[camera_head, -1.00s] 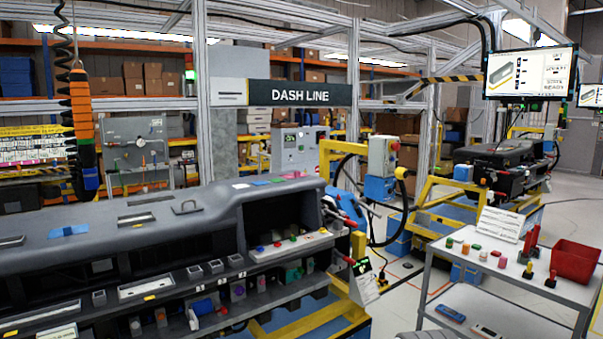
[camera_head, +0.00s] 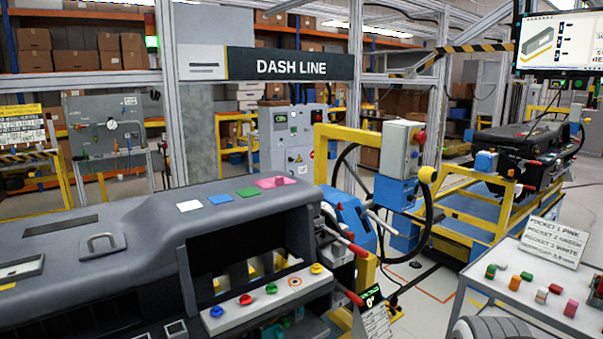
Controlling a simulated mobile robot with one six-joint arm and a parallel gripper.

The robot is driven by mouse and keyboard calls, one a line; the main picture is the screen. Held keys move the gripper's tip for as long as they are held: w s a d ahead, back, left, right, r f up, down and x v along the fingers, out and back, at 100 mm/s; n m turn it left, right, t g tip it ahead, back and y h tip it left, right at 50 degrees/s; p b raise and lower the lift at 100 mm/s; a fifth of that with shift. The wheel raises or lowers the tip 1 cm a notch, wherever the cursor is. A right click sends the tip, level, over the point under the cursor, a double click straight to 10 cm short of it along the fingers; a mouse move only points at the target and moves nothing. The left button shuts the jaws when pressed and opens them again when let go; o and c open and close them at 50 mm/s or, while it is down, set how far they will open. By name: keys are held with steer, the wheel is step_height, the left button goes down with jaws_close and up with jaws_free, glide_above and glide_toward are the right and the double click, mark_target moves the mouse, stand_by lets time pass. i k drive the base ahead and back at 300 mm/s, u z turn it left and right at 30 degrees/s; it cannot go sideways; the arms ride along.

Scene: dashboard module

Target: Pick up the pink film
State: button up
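The pink film (camera_head: 276,182) lies flat on top of the grey dashboard module (camera_head: 140,215), near its right end. It is at the end of a row of small films: white (camera_head: 189,206), blue (camera_head: 220,199) and green (camera_head: 248,192) lie to its left. A small raised detail shows on the pink film, too small to make out. Nothing covers it. My gripper is not in view.
A panel with coloured knobs (camera_head: 255,305) sits in the dashboard's opening. Red-tipped levers (camera_head: 357,249) stick out at its right end. A grey cart (camera_head: 520,290) with small coloured pieces and a sign stands at right. Open floor lies between.

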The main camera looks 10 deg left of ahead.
mark_target(269, 183)
steer(key=u, duration=0.3)
steer(key=i, duration=0.8)
steer(key=u, duration=0.5)
steer(key=k, duration=0.9)
steer(key=u, duration=0.2)
steer(key=i, duration=0.6)
steer(key=z, duration=0.05)
